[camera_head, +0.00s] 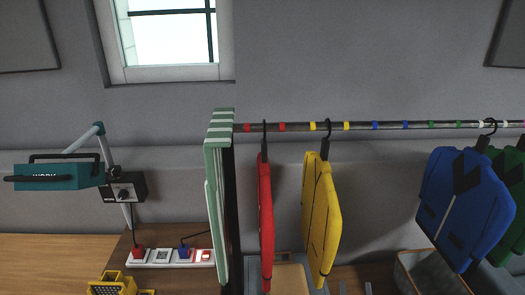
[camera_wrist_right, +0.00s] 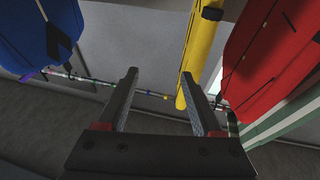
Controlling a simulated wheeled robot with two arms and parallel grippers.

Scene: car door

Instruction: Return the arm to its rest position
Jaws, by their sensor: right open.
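My right gripper (camera_wrist_right: 158,75) is open in the right wrist view, with its two dark fingers apart and nothing between the tips. The yellow jacket (camera_wrist_right: 200,45) shows beyond the finger on the right. In the head view, only what look like the tips of my right gripper (camera_head: 354,289) show at the bottom edge, below the yellow jacket (camera_head: 321,220). The rest of my right arm is hidden. My left gripper and arm are in neither view.
A rail (camera_head: 380,126) carries a red jacket (camera_head: 265,220), the yellow jacket, a blue jacket (camera_head: 465,205) and a green one (camera_head: 508,200). A striped post (camera_head: 217,190) stands left. A teal work lamp (camera_head: 60,177) and power strip (camera_head: 165,258) are farther left. A bin (camera_head: 430,275) is lower right.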

